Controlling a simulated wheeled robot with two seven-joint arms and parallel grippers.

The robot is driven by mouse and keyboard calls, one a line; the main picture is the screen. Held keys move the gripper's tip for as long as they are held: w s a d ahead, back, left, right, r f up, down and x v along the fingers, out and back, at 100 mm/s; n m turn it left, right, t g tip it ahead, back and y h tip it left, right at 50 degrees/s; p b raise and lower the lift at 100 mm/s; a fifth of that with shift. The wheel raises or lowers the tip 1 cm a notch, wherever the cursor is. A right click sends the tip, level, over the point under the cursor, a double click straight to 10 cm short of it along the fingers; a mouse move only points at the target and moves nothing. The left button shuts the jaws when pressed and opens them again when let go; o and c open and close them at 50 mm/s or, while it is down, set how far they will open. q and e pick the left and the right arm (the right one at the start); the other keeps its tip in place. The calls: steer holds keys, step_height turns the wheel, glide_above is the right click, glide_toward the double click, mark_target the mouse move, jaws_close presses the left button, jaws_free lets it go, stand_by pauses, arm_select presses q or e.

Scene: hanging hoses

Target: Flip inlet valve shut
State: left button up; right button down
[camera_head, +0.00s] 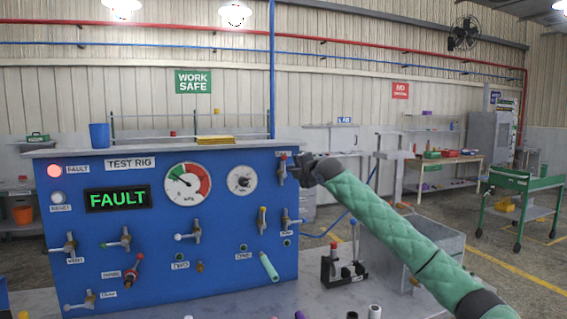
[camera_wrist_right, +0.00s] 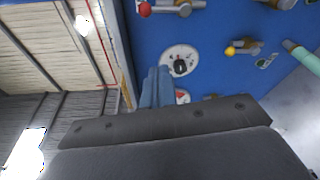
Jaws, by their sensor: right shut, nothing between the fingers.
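The blue test rig panel (camera_head: 215,245) carries several small lever valves with labels too small to read, so I cannot tell which one is the inlet valve. One valve (camera_head: 283,170) sits at the panel's upper right edge. My right gripper (camera_head: 298,170) is close beside it in the head view; contact cannot be told. In the right wrist view a red-tipped valve (camera_wrist_right: 165,9) shows at the top. A yellow-tipped valve (camera_wrist_right: 240,48) is to its right. My right gripper's fingers (camera_wrist_right: 157,88) are together and empty in front of the panel. My left gripper is out of view.
A lit FAULT display (camera_head: 118,199), a red lamp (camera_head: 54,171) and a large gauge (camera_head: 187,184) are on the panel. A green hose end (camera_head: 269,266) sticks out low right. A dark stand (camera_head: 343,265) and small cylinders stand on the bench.

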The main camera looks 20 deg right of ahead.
mark_target(284, 161)
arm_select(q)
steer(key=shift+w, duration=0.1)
arm_select(e)
steer(key=shift+a+r+n, duration=0.1)
steer(key=shift+n, duration=0.6)
steer(key=shift+w, duration=0.15)
